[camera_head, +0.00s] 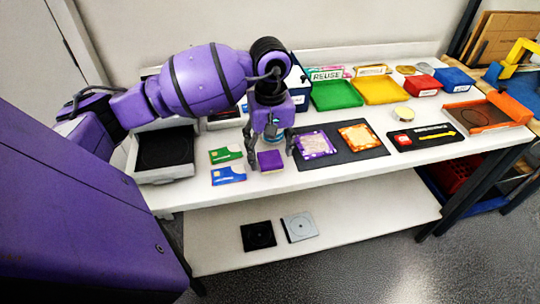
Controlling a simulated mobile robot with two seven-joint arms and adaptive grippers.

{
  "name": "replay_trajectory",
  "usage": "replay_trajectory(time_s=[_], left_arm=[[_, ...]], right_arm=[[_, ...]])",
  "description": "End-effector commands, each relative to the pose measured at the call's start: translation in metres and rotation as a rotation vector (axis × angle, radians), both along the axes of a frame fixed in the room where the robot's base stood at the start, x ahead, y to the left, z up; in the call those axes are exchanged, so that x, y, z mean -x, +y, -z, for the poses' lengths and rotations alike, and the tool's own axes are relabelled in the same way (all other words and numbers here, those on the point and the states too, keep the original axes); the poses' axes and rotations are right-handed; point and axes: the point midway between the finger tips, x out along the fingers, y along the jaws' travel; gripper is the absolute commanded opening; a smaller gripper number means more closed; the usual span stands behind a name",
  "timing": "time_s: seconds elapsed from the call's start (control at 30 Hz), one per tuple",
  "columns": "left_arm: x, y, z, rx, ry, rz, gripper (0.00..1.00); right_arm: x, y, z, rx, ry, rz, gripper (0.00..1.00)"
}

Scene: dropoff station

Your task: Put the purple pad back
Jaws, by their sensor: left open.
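The purple pad (270,161) is a small plain square block lying on the white table near its front edge. My left gripper (270,150) points down over it from above. Its fingers are spread open, one to the left of the pad and one to the right; I cannot tell whether they touch it. A purple-patterned packet (314,145) and an orange-patterned packet (359,136) lie on a dark mat (338,152) just to the right. My right gripper is not in view.
A green card (225,155) and a blue card (228,175) lie left of the pad. A green tray (335,95), a yellow tray (380,90) and an orange-edged tray (480,115) stand farther back and right. Two square cases (299,227) lie on the lower shelf.

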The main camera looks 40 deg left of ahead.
Motion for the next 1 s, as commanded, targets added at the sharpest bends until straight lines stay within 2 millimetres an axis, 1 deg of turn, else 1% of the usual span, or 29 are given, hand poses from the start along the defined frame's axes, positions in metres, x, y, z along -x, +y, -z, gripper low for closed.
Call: replay_trajectory(time_s=[0.1,0.3,0.43,0.5,0.63,0.7,0.77,0.83,0.87,0.97,1.0], left_arm=[[-0.001,0.001,-0.027,-0.002,-0.003,0.001,0.65],[-0.001,0.001,-0.068,-0.002,-0.003,0.001,0.65],[0.0,0.0,-0.086,-0.001,0.0,0.0,0.65],[0.0,0.0,-0.092,-0.001,0.001,-0.001,0.65],[0.0,0.0,-0.097,0.001,0.002,0.0,0.65],[0.0,0.0,-0.098,0.001,0.002,0.0,0.65],[0.002,-0.003,-0.094,0.014,0.008,-0.003,0.65],[0.006,-0.017,-0.081,0.065,0.028,-0.013,0.65],[0.01,-0.027,-0.071,0.104,0.044,-0.024,0.65],[0.032,-0.082,-0.031,0.32,0.135,-0.102,0.65],[0.046,-0.112,-0.015,0.443,0.197,-0.166,0.65]], right_arm=[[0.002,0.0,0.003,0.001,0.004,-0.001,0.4],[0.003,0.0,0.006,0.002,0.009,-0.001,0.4],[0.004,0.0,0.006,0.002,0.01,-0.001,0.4],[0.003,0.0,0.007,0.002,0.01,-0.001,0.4],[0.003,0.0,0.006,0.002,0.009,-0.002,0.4],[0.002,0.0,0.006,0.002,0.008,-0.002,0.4],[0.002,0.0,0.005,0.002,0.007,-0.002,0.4],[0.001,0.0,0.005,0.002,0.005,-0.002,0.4],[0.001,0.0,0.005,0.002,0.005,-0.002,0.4],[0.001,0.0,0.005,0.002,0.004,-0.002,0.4],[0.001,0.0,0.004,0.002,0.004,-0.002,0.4]])
